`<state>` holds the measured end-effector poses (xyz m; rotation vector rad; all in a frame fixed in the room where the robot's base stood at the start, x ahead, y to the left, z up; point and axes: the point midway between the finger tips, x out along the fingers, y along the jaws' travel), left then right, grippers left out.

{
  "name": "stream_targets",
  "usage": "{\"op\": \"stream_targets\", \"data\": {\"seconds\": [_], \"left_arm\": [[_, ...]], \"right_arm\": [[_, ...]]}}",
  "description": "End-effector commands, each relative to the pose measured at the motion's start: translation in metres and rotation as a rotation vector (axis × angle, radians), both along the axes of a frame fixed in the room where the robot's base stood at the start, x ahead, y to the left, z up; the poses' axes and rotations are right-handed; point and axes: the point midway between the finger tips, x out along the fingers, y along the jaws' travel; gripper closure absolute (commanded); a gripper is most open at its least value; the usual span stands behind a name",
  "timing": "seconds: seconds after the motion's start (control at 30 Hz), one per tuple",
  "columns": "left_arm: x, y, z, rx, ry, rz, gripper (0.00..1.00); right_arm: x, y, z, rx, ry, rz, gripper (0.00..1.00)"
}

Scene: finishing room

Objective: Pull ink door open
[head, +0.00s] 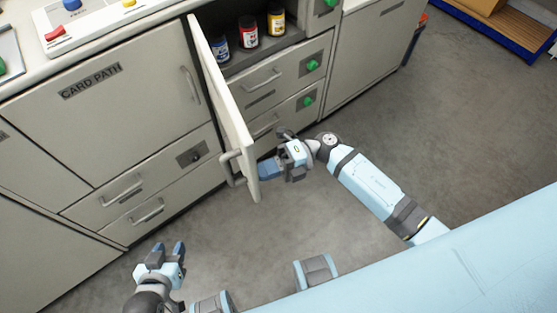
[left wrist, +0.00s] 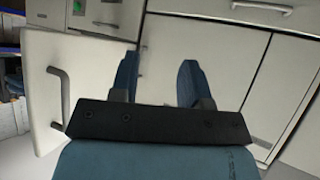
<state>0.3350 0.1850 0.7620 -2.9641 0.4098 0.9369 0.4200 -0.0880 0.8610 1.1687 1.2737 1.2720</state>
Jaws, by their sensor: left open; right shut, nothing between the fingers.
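The ink door (head: 222,95) stands open, swung out from its cabinet and seen nearly edge-on. Its handle (head: 230,168) is on the outer face, at the left. In the left wrist view the door (left wrist: 95,80) shows its handle at the left. My right gripper (head: 266,171) is shut and empty at the inner side of the door, near its free edge; whether it touches the door I cannot tell. My left gripper (head: 169,252) is open and empty, low and left of the door, apart from the handle. Its fingers also show in the left wrist view (left wrist: 158,78).
Blue, red and yellow ink bottles (head: 248,33) stand inside the open compartment. Drawers with green knobs (head: 308,100) lie right of the door. The closed CARD PATH door (head: 120,120) and drawers (head: 125,190) are at left. Grey floor (head: 240,230) in front is clear.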

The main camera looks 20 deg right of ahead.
Motion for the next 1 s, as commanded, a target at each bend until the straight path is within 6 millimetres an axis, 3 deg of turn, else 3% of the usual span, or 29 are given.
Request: {"op": "stream_targets", "data": {"seconds": [0.2, 0.43, 0.6, 1.0], "left_arm": [[-0.002, 0.003, 0.015, 0.017, -0.01, -0.01, 0.57], [-0.006, 0.007, 0.012, 0.035, -0.011, -0.021, 0.57], [-0.005, 0.007, 0.013, 0.034, -0.013, -0.02, 0.57], [-0.004, 0.006, 0.015, 0.029, -0.017, -0.017, 0.57]], "right_arm": [[-0.008, 0.068, 0.005, 0.004, 0.002, -0.149, 1.0], [-0.004, 0.123, 0.002, 0.001, -0.001, -0.189, 1.0], [-0.004, 0.137, 0.002, 0.0, -0.002, -0.189, 1.0], [-0.003, 0.136, 0.001, 0.0, -0.001, -0.189, 1.0]]}}
